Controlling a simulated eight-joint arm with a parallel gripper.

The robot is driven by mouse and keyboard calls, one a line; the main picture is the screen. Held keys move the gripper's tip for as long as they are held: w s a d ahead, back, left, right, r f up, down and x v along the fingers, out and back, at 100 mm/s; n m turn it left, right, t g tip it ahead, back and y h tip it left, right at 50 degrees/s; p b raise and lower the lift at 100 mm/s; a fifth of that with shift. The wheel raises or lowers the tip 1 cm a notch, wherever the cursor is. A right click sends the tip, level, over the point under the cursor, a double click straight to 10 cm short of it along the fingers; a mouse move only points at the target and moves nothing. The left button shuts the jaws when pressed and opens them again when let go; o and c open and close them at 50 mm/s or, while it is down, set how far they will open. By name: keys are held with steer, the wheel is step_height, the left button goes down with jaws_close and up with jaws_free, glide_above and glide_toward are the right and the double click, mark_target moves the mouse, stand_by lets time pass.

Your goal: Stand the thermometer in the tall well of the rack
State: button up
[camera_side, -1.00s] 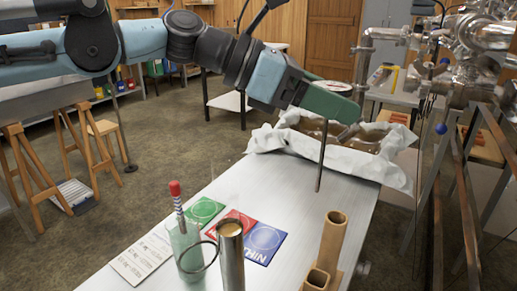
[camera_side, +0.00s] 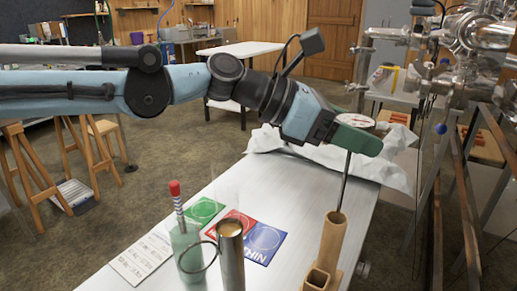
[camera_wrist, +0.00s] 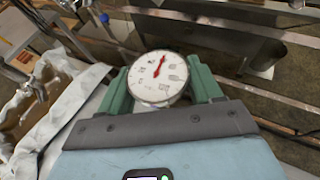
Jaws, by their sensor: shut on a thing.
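The thermometer has a round white dial with a red needle (camera_wrist: 158,76) and a long thin dark stem (camera_side: 345,180). My gripper (camera_side: 360,137) is shut on it just below the dial; green fingers flank the dial in the wrist view. The stem points down, leaning slightly. The stem's lower end meets the tall well's mouth in the side view. I cannot tell whether it is inside or behind the rim.
A metal cup (camera_side: 231,260) with a looped handle and a glass jar (camera_side: 187,250) holding a red-capped hydrometer stand left of the rack. Coloured cards (camera_side: 240,232) lie flat on the bench. A cloth-draped pan (camera_side: 280,140) sits at the back; steel pipework (camera_side: 480,50) rises at right.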

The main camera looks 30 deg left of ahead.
mark_target(345, 220)
steer(key=shift+f, duration=8.2)
steer(key=o, duration=1)
steer(key=shift+o, duration=0.5)
steer(key=v, duration=0.7)
steer(key=shift+a, duration=0.2)
